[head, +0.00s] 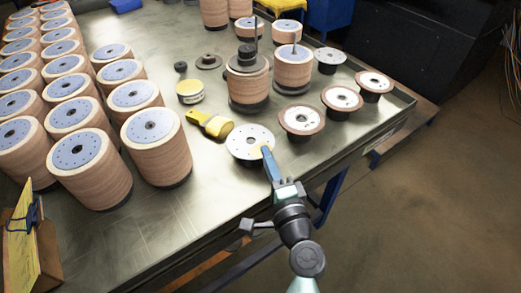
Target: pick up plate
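A round white plate (250,143) with small holes sits on a dark base on the metal table, near its front right edge. My gripper (267,152) reaches in from below. Similar discs with brown rims stand to the right: one disc (301,119), a second (342,98) and a third (375,82). A grey disc (330,56) stands behind them.
Tall stacks of flap discs (157,140) fill the table's left side. A yellow brush (210,123) and a yellow-labelled tin (190,91) lie left of the plate. Stacks on spindles (248,85) stand behind it. The metal table (185,215) is bare at the front.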

